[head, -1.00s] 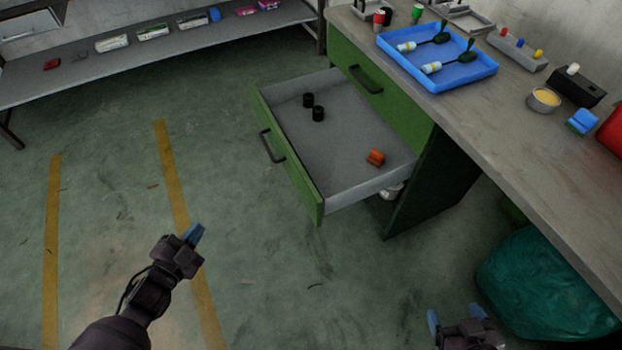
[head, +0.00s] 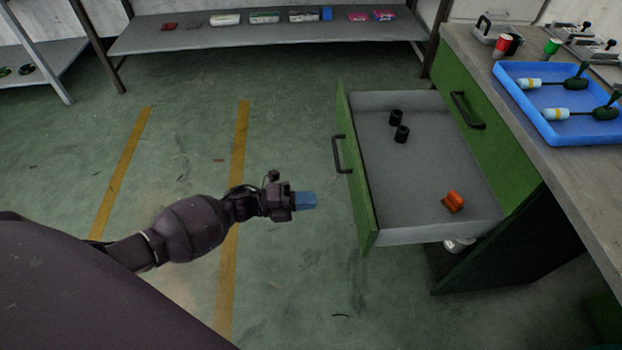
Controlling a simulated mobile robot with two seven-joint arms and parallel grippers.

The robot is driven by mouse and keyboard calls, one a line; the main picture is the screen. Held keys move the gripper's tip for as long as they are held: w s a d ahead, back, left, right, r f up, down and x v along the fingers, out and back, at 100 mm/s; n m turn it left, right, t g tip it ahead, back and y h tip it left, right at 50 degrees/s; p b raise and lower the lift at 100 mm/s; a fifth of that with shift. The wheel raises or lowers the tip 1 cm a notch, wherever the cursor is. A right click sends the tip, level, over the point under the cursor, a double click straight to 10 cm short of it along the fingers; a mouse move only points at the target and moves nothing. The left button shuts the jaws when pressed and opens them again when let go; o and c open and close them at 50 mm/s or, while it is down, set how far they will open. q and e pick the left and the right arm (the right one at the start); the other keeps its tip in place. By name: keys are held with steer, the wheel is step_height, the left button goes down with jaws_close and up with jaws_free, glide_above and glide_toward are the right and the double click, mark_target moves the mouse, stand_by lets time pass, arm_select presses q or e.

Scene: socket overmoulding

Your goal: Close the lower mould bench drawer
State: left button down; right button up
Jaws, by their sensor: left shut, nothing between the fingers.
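The lower mould bench drawer (head: 418,110) stands pulled out from the green bench. Its green front panel (head: 357,190) faces left and carries a dark bar handle (head: 339,154). Inside the drawer lie two black cylinders (head: 396,117) (head: 401,134) and an orange piece (head: 453,201). My left gripper (head: 307,200) is shut and empty, with blue fingertips pointing right at the drawer front. It is a short gap to the left of the panel, below the handle in the picture. My right gripper is out of view.
The closed upper drawer (head: 485,140) sits above the open one. A low shelf (head: 270,36) stands at the back.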

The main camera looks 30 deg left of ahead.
mark_target(363, 197)
arm_select(q)
steer(key=b+x, duration=0.1)
steer(key=x, duration=0.8)
steer(key=shift+w+d+f, duration=0.15)
steer(key=shift+w+d, duration=0.05)
steer(key=shift+d, duration=0.1)
steer(key=shift+w+d, duration=0.35)
steer(key=shift+d, duration=0.15)
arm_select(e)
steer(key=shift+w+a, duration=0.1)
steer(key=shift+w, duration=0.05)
